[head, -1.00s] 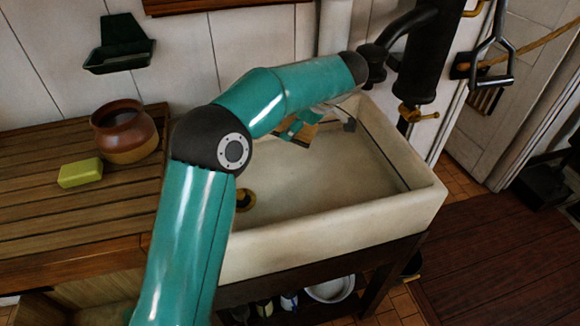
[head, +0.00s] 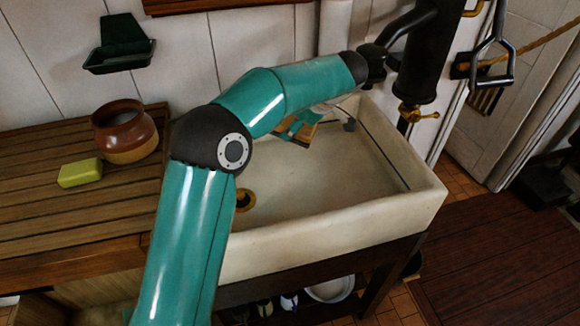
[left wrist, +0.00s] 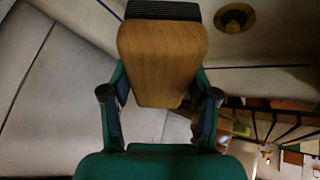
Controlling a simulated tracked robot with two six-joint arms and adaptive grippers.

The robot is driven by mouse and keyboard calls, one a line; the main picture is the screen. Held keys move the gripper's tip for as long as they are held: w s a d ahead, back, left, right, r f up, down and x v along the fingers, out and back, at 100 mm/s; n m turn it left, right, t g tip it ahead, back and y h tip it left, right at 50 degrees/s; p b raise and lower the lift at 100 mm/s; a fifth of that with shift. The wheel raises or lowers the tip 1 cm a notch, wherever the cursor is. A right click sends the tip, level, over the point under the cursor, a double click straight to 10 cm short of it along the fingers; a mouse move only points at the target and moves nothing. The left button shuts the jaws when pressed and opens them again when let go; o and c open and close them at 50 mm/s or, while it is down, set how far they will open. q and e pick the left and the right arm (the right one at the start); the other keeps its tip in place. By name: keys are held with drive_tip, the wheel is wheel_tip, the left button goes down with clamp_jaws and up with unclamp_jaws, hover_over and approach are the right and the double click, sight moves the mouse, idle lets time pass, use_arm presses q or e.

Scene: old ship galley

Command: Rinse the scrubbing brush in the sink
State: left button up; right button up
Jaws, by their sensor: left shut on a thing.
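The scrubbing brush (left wrist: 163,60) fills the upper middle of the left wrist view, with a wooden block and dark bristles at its top end. My left gripper (left wrist: 158,98) is shut on it, one finger on each side of the wood. In the head view my left gripper (head: 302,126) is inside the far part of the white sink (head: 340,228), partly hidden behind my forearm. Only a small part of the brush's wood (head: 306,133) shows there. The brass drain (head: 245,200) is at the sink's near left. My right gripper is not in view.
A wooden counter (head: 60,225) left of the sink holds a brown pot (head: 125,132) and a yellow-green soap bar (head: 80,173). A black pump (head: 418,65) with a brass tap (head: 415,113) stands at the sink's back right. The sink's right half is clear.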

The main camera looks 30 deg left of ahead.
use_arm(q)
drive_tip(key=shift+r, duration=0.1)
drive_tip(key=shift+r+p, duration=1.25)
drive_tip(key=shift+r, duration=0.75)
drive_tip(key=shift+s+f, duration=0.1)
